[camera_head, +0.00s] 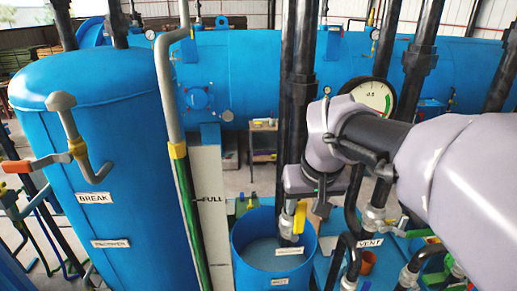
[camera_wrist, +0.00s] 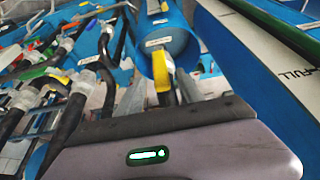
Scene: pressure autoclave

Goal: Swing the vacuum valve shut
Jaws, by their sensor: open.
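A valve with a yellow lever (camera_head: 300,217) hangs at the rim of an open blue tank, on a pipe in front of my gripper. The lever points roughly upright in the head view. In the wrist view the lever (camera_wrist: 162,78) stands just beyond my gripper (camera_wrist: 165,92), between its grey fingers. My gripper (camera_head: 307,207) is open with nothing held; I cannot tell whether a finger touches the lever. A small label (camera_head: 288,251) below the valve is too blurred to read, so I cannot confirm it is the vacuum valve.
The open blue tank (camera_head: 256,272) is below my gripper. Black vertical pipes (camera_head: 298,90) rise close behind it. A gauge (camera_head: 372,95) is behind my arm. A VENT label (camera_head: 368,243) and more piping are at right. A tall blue tank (camera_head: 90,150) marked BREAK is at left.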

